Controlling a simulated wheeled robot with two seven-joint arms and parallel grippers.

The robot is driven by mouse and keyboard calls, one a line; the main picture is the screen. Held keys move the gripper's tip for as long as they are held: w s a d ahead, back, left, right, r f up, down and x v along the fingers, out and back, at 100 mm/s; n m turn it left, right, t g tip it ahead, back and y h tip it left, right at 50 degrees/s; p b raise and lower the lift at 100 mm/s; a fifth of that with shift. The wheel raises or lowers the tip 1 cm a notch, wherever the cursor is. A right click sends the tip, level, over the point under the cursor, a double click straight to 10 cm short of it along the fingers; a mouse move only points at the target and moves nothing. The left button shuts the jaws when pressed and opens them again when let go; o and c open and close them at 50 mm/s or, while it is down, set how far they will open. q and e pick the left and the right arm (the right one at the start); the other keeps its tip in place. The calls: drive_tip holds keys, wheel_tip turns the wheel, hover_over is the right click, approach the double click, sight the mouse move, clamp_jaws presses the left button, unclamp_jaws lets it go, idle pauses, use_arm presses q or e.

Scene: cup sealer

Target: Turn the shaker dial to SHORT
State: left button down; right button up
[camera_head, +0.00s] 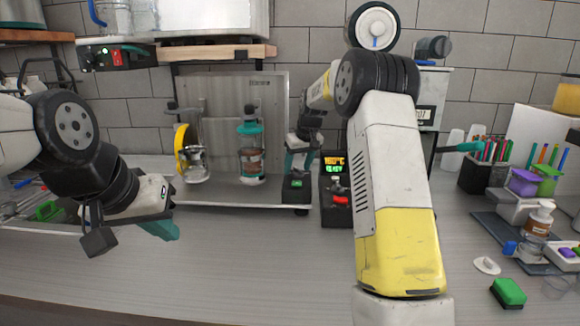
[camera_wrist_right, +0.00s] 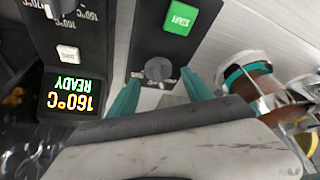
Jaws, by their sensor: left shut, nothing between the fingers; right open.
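The shaker's dark control box (camera_head: 297,190) stands at the right end of the metal rack in the head view. In the right wrist view its grey dial (camera_wrist_right: 158,69) sits below a green START button (camera_wrist_right: 180,17). My right gripper (camera_wrist_right: 160,78) is open, its teal fingertips on either side of the dial; I cannot tell whether they touch it. The dial's setting marks are too small to read. In the head view the right gripper (camera_head: 300,162) is in front of the box and hides the dial. My left gripper (camera_head: 165,230) is shut and empty, above the counter at left.
A heater box with a 160°C READY display (camera_head: 334,162) stands close right of the shaker box. A green sponge (camera_head: 508,292), pen holder (camera_head: 487,170) and bottle (camera_head: 539,218) are at right. The front counter is mostly clear.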

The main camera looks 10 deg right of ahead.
clamp_jaws()
drive_tip(key=shift+n, duration=0.3)
drive_tip(key=shift+d+n+g+y, duration=0.1)
drive_tip(key=shift+n+g+y, duration=0.35)
drive_tip(key=shift+n, duration=0.85)
drive_tip(key=shift+n+g+y, duration=0.25)
drive_tip(key=shift+n+y, duration=0.3)
drive_tip(key=shift+n, duration=0.75)
unclamp_jaws()
